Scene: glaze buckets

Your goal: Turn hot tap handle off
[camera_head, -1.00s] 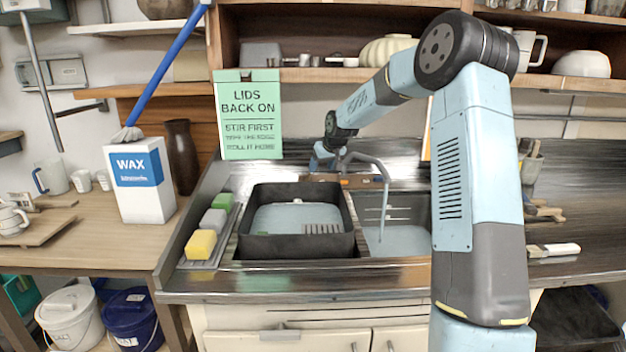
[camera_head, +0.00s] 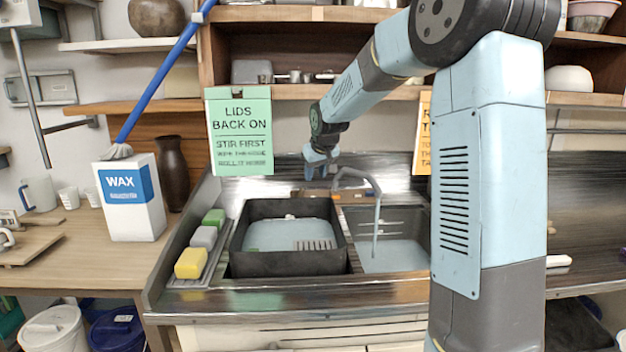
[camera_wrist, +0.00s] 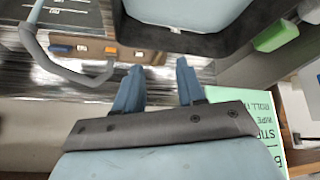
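The grey curved tap spout (camera_head: 374,190) arches over the right basin of the sink. Behind it a low brown tap block (camera_head: 352,196) shows small; part of it is hidden. I cannot make out the handle's setting. My gripper (camera_head: 320,172) is above the back of the sink, just left of the spout. In the wrist view its two fingers (camera_wrist: 158,84) are apart with nothing between them, near the block's end.
A dark tub (camera_head: 290,262) sits in the left basin. Sponges (camera_head: 191,263) lie on a rack at left. A green sign (camera_head: 239,132) hangs behind, left of my gripper. A wax box (camera_head: 130,197) stands on the left bench. A shelf (camera_head: 300,92) runs above.

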